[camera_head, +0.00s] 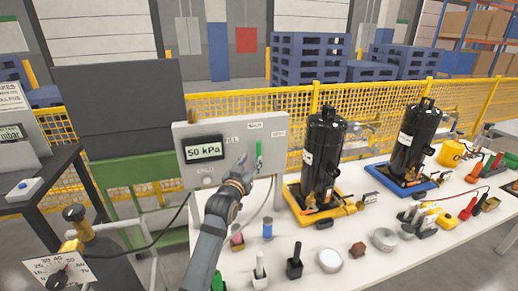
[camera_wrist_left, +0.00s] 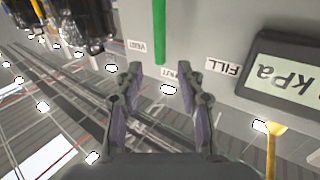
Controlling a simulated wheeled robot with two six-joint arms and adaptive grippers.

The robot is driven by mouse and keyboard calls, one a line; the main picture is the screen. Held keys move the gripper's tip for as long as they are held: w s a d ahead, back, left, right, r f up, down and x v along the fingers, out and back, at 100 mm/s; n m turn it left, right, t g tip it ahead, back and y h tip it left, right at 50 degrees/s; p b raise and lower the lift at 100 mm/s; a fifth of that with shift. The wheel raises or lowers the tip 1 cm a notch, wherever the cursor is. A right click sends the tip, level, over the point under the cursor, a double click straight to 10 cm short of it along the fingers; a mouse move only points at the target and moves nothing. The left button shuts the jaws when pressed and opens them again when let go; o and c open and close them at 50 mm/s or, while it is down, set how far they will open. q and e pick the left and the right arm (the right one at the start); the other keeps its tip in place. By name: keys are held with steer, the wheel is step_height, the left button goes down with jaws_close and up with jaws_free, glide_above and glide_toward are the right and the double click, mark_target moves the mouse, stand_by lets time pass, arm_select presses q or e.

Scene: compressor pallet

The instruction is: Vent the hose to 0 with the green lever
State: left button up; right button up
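The green lever (camera_head: 258,154) stands upright on the grey panel (camera_head: 190,165), pointing at the middle label, between FILL (camera_head: 230,140) and VENT (camera_head: 279,133). The display (camera_head: 204,149) on the panel reads 50 kPa. My left gripper (camera_head: 240,166) is just left of the lever in the head view. In the left wrist view the gripper (camera_wrist_left: 166,84) is open and empty, with the green lever's end (camera_wrist_left: 160,40) just beyond the fingertips. The fingers are apart from it. My right gripper is not in view.
Two black compressors (camera_head: 323,155) (camera_head: 413,137) stand on the white table (camera_head: 395,255) to the right. A yellow fence (camera_head: 380,105) stands behind. Several small parts lie on the table.

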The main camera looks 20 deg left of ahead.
mark_target(258, 151)
arm_select(q)
steer(key=w, duration=0.4)
steer(key=shift+w+p, duration=0.25)
steer(key=shift+p, duration=0.15)
steer(key=w, duration=0.3)
steer(key=shift+w+f, duration=0.2)
steer(key=shift+w, duration=0.75)
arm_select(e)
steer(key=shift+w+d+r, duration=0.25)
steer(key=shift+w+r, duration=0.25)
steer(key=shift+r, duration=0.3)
arm_select(q)
steer(key=shift+c, duration=0.3)
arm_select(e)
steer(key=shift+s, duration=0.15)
arm_select(q)
steer(key=c, duration=0.7)
jaws_close()
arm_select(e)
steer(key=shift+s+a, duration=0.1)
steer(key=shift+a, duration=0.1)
arm_select(q)
steer(key=shift+f+p, duration=0.1)
steer(key=shift+p, duration=0.2)
